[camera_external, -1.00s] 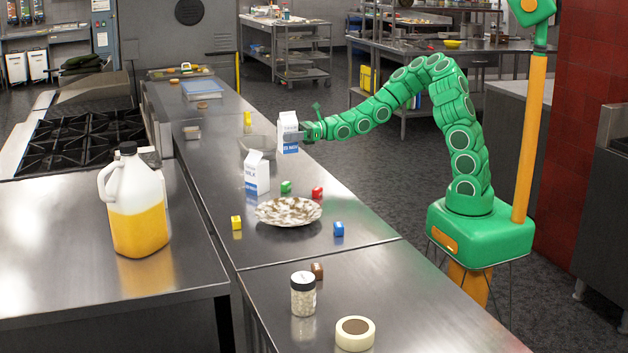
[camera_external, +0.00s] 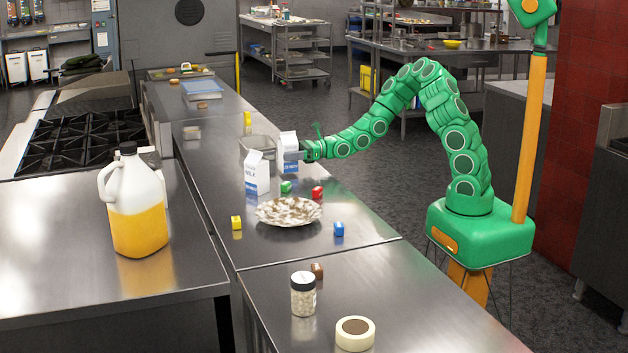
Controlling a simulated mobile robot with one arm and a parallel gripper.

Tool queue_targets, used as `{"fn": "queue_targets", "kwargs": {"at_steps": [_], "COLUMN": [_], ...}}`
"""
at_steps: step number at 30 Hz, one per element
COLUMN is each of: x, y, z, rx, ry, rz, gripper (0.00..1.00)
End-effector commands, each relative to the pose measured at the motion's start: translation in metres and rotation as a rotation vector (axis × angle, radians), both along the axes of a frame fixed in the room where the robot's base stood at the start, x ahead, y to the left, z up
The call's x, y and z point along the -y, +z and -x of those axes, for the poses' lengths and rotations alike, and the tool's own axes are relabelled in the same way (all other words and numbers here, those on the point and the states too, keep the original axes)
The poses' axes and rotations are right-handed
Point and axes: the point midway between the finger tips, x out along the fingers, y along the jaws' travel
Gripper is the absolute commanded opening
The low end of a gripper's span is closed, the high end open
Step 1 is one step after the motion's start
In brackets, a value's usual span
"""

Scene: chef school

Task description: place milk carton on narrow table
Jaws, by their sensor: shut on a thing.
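A white and blue milk carton (camera_external: 288,151) is upright in my gripper (camera_external: 296,154), which is shut on it. The carton is over or on the long narrow steel table (camera_external: 215,215); I cannot tell whether its base touches the top. A second white and blue milk carton (camera_external: 257,173) stands upright on the same table, just left of and nearer than the held one. My green arm reaches in from the right side of the table.
A grey container (camera_external: 256,145) is behind the cartons. A jug (camera_external: 136,203), jar (camera_external: 303,295) and tape roll (camera_external: 355,333) stand nearer.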

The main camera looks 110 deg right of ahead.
Motion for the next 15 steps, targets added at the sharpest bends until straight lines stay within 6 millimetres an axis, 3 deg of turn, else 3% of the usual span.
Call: {"fn": "queue_targets", "kwargs": {"at_steps": [4, 15], "x": [0.0001, 0.0000], "y": [-0.0097, -0.0121], "z": [0.0003, 0.0001], "rx": [-0.001, 0.000], "ry": [0.000, 0.000], "rz": [0.000, 0.000], "gripper": [0.20, 0.20]}}
